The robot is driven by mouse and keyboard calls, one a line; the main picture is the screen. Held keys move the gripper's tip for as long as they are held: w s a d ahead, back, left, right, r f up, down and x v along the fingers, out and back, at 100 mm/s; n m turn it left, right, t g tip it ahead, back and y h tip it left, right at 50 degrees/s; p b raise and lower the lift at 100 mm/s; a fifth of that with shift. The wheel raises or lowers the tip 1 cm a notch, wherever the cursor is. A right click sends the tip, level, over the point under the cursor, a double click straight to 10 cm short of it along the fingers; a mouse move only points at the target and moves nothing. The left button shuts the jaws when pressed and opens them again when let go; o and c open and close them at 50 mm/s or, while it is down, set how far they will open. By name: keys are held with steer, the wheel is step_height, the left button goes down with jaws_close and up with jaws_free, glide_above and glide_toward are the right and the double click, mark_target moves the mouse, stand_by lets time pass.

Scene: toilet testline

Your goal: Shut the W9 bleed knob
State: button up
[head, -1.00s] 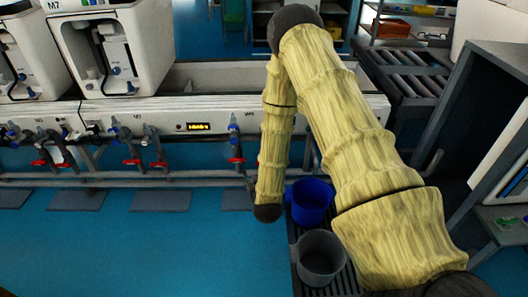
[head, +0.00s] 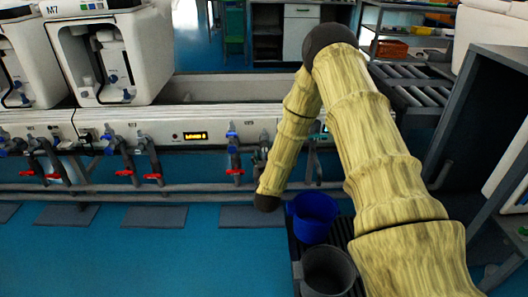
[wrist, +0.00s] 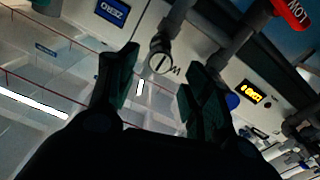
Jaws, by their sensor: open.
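In the wrist view, a round pale cap with a dark slot line (wrist: 160,63) ends a grey pipe. A partly legible marking beginning with "W" lies beside it; I cannot read a number. I take this cap to be the bleed knob, but am not certain. My gripper (wrist: 163,60) has its two dark fingers spread apart, one to each side of the cap in the picture. The depth between fingertips and cap is unclear, and I see no contact. In the head view my forearm hangs before the bench, and the gripper is hidden.
A red handle marked "LOW" (wrist: 292,12) and a lit display (wrist: 252,92) are near in the wrist view. The head view shows red-handled taps (head: 124,172) along the bench. A blue bucket (head: 314,215) and grey bucket (head: 327,272) stand below my arm. Blue floor lies clear at left.

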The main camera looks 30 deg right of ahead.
mark_target(264, 149)
steer(key=shift+b+x, duration=0.75)
steer(key=shift+x, duration=2.1)
steer(key=shift+a, duration=0.1)
steer(key=c, duration=1)
